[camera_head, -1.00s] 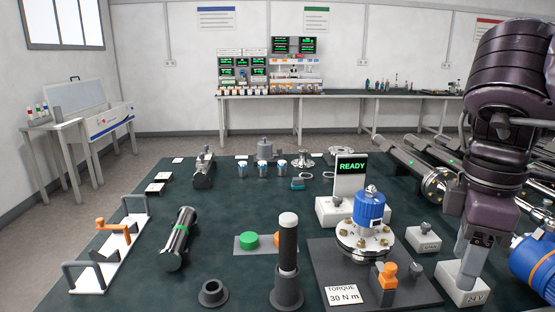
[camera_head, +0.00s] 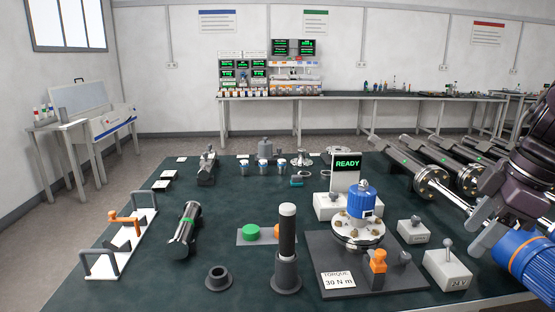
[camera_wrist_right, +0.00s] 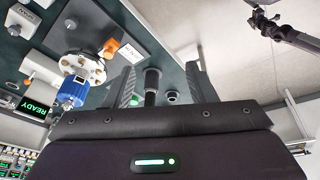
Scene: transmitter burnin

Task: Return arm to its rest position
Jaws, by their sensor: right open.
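My right arm comes in at the right edge of the head view. Its gripper (camera_head: 484,238) hangs above the right side of the green table (camera_head: 130,280), beside the white 24 V switch box (camera_head: 447,277), and holds nothing. In the right wrist view its two grey fingers (camera_wrist_right: 160,70) stand apart, with empty space between them. A black-handled post (camera_wrist_right: 151,82) shows beyond them. My left gripper is outside the head view. A dark jointed part (camera_wrist_right: 265,22) at the top right of the right wrist view looks like my left arm; its jaws are too small to read.
A blue-topped flanged unit (camera_head: 361,200) stands on a dark plate before a READY display (camera_head: 347,163). The black-handled post (camera_head: 287,230) is left of it. Metal cylinders (camera_head: 425,170) lie behind my right arm. A blue cylindrical part (camera_head: 525,262) is at the right edge.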

